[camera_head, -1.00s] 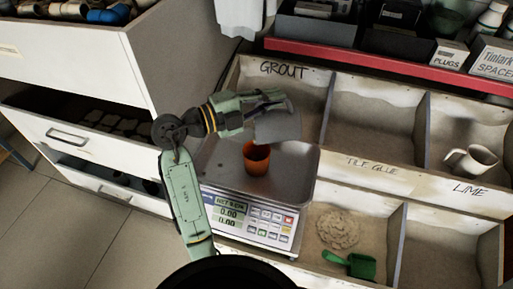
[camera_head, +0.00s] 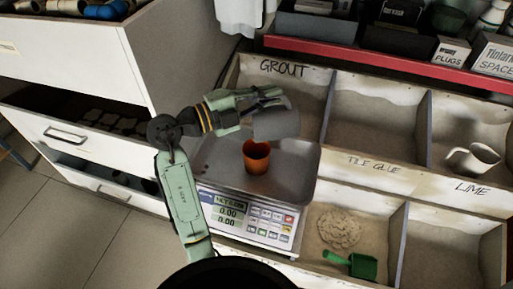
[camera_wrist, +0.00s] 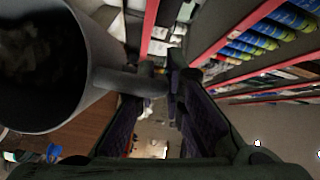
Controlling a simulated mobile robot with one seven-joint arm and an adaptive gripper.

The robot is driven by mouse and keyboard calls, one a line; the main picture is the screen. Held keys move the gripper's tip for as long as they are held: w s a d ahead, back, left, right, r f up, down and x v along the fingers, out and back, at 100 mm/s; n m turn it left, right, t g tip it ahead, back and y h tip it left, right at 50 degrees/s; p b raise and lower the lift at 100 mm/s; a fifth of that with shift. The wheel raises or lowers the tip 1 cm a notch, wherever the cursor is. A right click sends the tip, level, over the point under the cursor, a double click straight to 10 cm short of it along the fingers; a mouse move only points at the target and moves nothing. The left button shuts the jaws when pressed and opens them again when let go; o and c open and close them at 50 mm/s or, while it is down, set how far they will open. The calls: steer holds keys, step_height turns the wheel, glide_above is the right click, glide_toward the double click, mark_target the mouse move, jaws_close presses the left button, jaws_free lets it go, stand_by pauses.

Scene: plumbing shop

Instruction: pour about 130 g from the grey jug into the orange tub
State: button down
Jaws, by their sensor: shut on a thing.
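The grey jug (camera_head: 277,122) is held above the scale, just above and to the right of the orange tub (camera_head: 256,160). It looks tilted in the head view. My gripper (camera_head: 268,97) is shut on the jug's handle, which shows in the wrist view (camera_wrist: 128,80). The jug's mouth (camera_wrist: 45,60) shows at the left of the wrist view, with dark, unclear contents inside. The orange tub stands upright on the scale's metal pan (camera_head: 296,184). No stream is visible between jug and tub. The scale display (camera_head: 228,213) appears to read 0.00.
Bins of powder lie behind and right of the scale, labelled grout, tile glue and lime. A white jug (camera_head: 472,158) sits in the right bin. A green scoop (camera_head: 352,264) lies near a sandy heap. A white drawer cabinet (camera_head: 85,75) stands left.

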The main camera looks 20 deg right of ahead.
steer(key=shift+w+a+b, duration=0.1)
steer(key=shift+a+b, duration=0.25)
steer(key=shift+b, duration=0.2)
stand_by(0.4)
steer(key=shift+d+r, duration=0.1)
steer(key=shift+r, duration=0.05)
steer(key=shift+d+p, duration=0.1)
steer(key=shift+p, duration=0.2)
steer(key=shift+w+a+n+h+b, duration=0.1)
steer(key=shift+a+n+h+b, duration=0.2)
steer(key=shift+a+h+b, duration=0.5)
